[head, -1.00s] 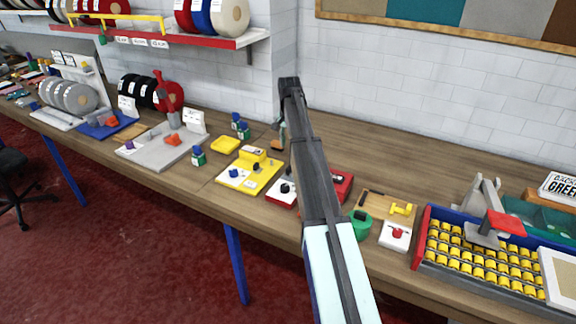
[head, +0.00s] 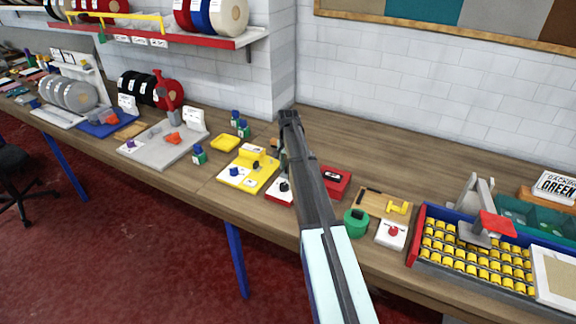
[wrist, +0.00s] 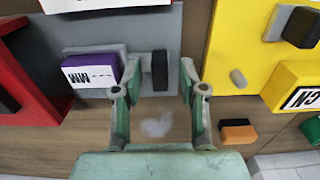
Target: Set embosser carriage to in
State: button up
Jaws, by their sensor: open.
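In the wrist view a grey plate (wrist: 150,25) carries a purple block (wrist: 92,72) with a white label, which seems to read MM, and an upright black knob (wrist: 160,70) on a grey mount beside it. This looks like the embosser carriage, though I cannot be sure. My gripper (wrist: 160,80) is open, with its green fingers on either side of the black knob and a gap to each. Whether the fingertips are level with the knob is unclear. In the head view my gripper (head: 288,116) is over the bench, and my arm hides the grey plate.
A yellow device (wrist: 235,50) with a labelled yellow block stands close on the right in the wrist view, and a red box (wrist: 25,85) on the left. An orange and black piece (wrist: 238,132) lies nearby. In the head view the bench behind my arm is clear (head: 400,150).

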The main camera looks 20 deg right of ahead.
jog(key=shift+c, duration=0.4)
grip_shut()
jog(key=s+d, duration=0.2)
jog(key=s+d+b, duration=0.1)
jog(key=s+d, duration=0.1)
jog(key=s, duration=0.1)
jog(key=shift+s+d, duration=0.1)
jog(key=shift+s, duration=0.2)
jog(key=shift+o, duration=0.4)
grip_release()
jog(key=shift+w, duration=0.1)
jog(key=shift+r, duration=0.15)
notch_tip(320, 180, up, 12)
